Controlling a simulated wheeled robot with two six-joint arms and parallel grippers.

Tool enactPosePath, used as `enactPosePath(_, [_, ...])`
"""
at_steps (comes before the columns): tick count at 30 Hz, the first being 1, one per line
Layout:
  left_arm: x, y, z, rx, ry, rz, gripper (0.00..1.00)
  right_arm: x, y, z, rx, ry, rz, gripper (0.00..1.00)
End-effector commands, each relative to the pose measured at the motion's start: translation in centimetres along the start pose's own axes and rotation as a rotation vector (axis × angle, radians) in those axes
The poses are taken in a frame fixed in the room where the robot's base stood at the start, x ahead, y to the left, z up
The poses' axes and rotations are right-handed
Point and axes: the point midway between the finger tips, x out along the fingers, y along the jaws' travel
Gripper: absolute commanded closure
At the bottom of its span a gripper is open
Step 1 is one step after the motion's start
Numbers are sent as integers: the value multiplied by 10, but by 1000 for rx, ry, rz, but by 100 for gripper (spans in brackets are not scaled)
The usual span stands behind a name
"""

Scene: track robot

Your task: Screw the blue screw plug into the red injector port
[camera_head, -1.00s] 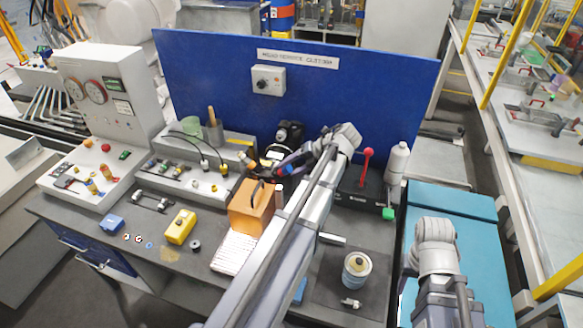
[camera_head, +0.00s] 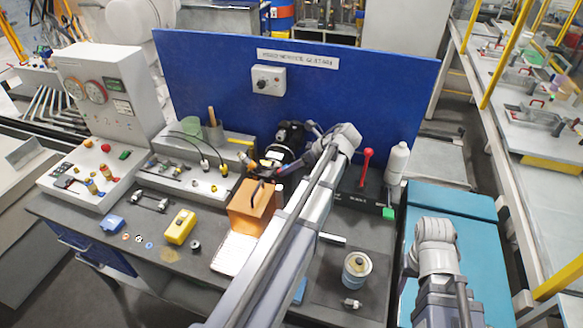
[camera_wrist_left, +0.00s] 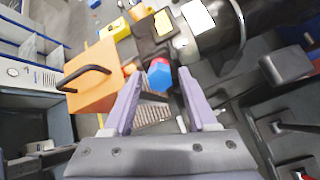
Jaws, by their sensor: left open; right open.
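The blue screw plug (camera_wrist_left: 157,77) shows in the left wrist view, just beyond the fingertips. A red part (camera_wrist_left: 161,63), likely the injector port, lies directly against it. I cannot tell whether the plug is threaded in or only touching. My left gripper (camera_wrist_left: 160,82) is open, with its two lavender fingers apart on either side of the plug's near end.
The orange box (camera_head: 246,212) with a black handle stands close by the left gripper. A black cylindrical device (camera_wrist_left: 215,25) is beside the port. A yellow box (camera_head: 179,227), a small blue box (camera_head: 111,223) and a tin (camera_head: 356,268) stand on the grey bench. The blue panel rises behind.

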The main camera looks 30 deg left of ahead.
Motion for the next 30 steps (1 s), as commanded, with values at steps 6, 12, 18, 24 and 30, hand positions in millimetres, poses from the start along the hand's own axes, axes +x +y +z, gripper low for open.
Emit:
enactPosePath(6, [0, 0, 0, -122, 0, 0, 43, 0, 0, 0, 0, 0, 0, 50])
enactPosePath(12, [0, 0, 0, -124, 0, 0, 43, 0, 0, 0, 0, 0, 0, 50])
enactPosePath(18, [0, 0, 0, -259, 0, 0, 43, 0, 0, 0, 0, 0, 0, 50])
enactPosePath(24, [0, 0, 0, -541, 0, 0, 43, 0, 0, 0, 0, 0, 0, 50])
enactPosePath(30, [0, 0, 0, -821, 0, 0, 43, 0, 0, 0, 0, 0, 0, 50])
